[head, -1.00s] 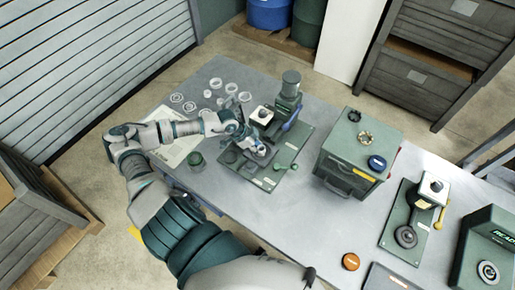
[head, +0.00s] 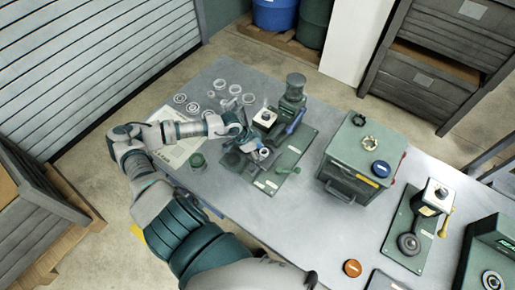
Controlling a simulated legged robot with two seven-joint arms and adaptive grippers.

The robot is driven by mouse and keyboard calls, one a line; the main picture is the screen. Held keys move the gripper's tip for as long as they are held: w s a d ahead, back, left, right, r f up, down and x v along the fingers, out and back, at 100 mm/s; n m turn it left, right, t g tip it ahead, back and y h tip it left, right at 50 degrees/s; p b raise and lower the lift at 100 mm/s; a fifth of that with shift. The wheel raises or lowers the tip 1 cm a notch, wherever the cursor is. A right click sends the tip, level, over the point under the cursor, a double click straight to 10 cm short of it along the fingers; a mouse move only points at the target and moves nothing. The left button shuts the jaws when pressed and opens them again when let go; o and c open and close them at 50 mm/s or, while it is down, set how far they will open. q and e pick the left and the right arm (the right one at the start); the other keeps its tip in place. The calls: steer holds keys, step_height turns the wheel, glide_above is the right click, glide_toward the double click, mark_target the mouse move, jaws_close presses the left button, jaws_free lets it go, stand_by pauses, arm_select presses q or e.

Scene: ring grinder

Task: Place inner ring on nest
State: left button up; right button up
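A small silver ring (head: 264,153), which looks like the inner ring, shows at the fingertips of my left gripper (head: 255,147). It is over the green fixture plate (head: 292,152) on the table. My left gripper points down and right over the plate's left part. Its fingers are too small and overlapped to tell whether they grip the ring or stand open around it. The nest under the ring is mostly hidden by the gripper, and I cannot tell whether the ring touches it. My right gripper is not in view.
A press post (head: 294,88) stands at the plate's back. Several loose rings (head: 222,84) lie at the table's back left. A green box (head: 360,160) stands to the right.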

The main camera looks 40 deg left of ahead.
arm_select(q)
steer(key=v, duration=1.1)
steer(key=shift+r, duration=0.35)
